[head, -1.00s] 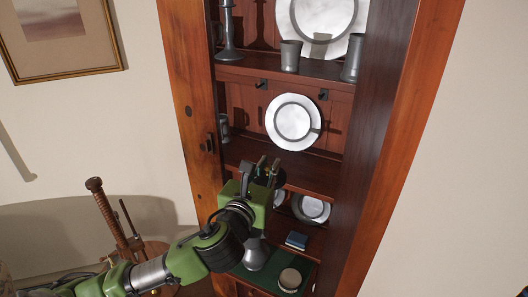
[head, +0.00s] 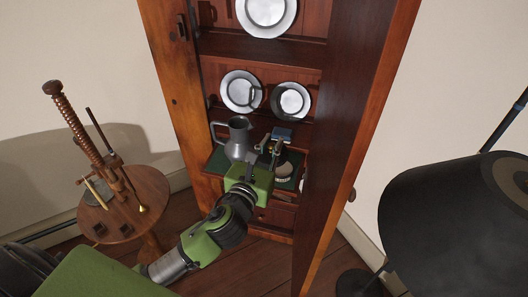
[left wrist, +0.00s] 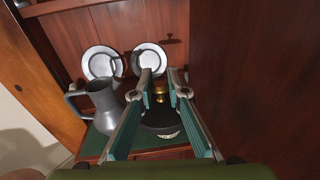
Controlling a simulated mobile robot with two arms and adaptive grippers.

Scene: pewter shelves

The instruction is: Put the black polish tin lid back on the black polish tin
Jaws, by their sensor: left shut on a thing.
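My left gripper (head: 268,146) is in front of the cabinet's lower shelf, with its fingers closed on the brass knob of the black polish tin lid. In the left wrist view the knob lies between the fingertips (left wrist: 162,84) and the black lid (left wrist: 158,117) spreads below it. The black polish tin (head: 284,173) stands on the green-covered shelf, partly behind my gripper; a pale patch of it shows. In the left wrist view a pale lettered arc shows at the lid's near edge. I cannot tell whether the lid touches the tin. My right gripper is not in view.
A pewter jug (head: 239,139) stands close left of my gripper. A small blue box (head: 283,134) lies behind, below two plates (head: 241,91). A round wooden table (head: 128,203) stands left; a large black shade (head: 455,225) stands right.

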